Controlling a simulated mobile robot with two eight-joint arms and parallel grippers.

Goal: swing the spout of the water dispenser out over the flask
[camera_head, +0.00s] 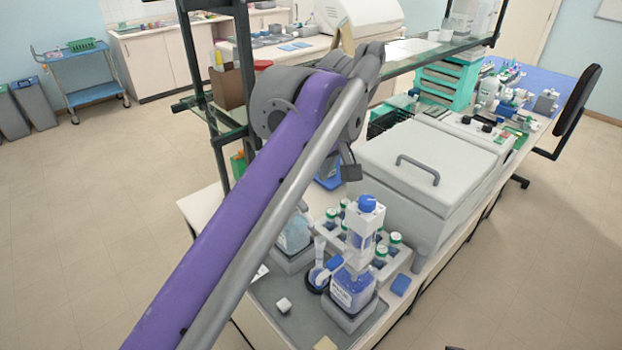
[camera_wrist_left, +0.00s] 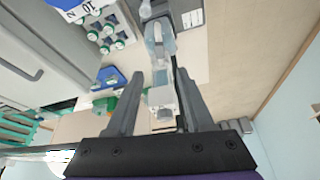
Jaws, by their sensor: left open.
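In the left wrist view a clear dispenser bottle with pale blue liquid (camera_wrist_left: 161,42) has its translucent head (camera_wrist_left: 161,92) between the fingers of my left gripper (camera_wrist_left: 160,72). The gripper is open, with a finger on each side; I cannot tell if either touches. In the head view this bottle (camera_head: 293,236) shows partly behind my purple arm, which hides its top and the gripper. A second dispenser bottle (camera_head: 353,288) with a blue cap and label stands to its right. I cannot make out the spout or surely identify the flask.
Green-capped bottles (camera_head: 394,240) stand in a rack behind the labelled dispenser. A large grey lidded box (camera_head: 425,160) stands beyond them. A grey mat (camera_head: 265,300) covers the near bench corner, with a small white block (camera_head: 284,305) on it. A glass shelf (camera_head: 410,50) crosses above the bench.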

